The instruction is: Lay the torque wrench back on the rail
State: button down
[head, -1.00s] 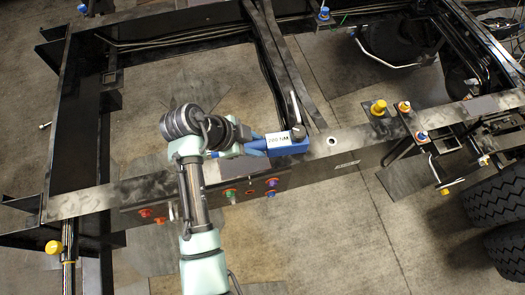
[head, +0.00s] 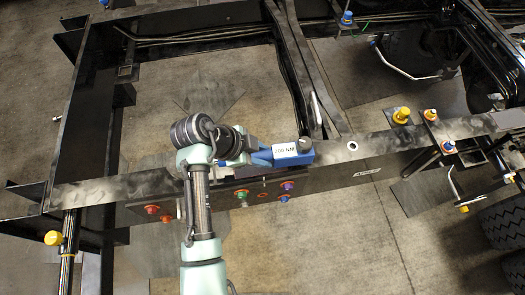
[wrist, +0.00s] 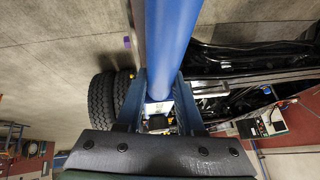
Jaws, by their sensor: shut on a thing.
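The torque wrench (head: 290,150) is blue with a white label that reads about 200 NM. In the head view it appears over the black chassis rail (head: 110,188); I cannot tell whether it touches the rail. My gripper (head: 255,157) is shut on it from the left. In the wrist view, the wrench's blue shaft (wrist: 172,45) runs from the top edge down between the two fingers of my gripper (wrist: 165,95). Part of the wrench is hidden by the fingers and the dark wrist body.
Red, green and purple knobs (head: 242,194) line a dark panel below the rail. A cross-member (head: 290,60) joins the rail behind the wrench. Tyres (head: 505,220) stand at the lower right.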

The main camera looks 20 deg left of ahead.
jog(key=shift+f, duration=0.45)
jog(key=shift+f+b, duration=0.7)
jog(key=shift+b, duration=0.05)
jog(key=c, duration=0.5)
grip_release()
jog(key=shift+r, duration=0.1)
jog(key=shift+o, duration=0.3)
jog(key=shift+s, duration=0.1)
jog(key=b+v, duration=0.1)
jog(key=v, duration=1.2)
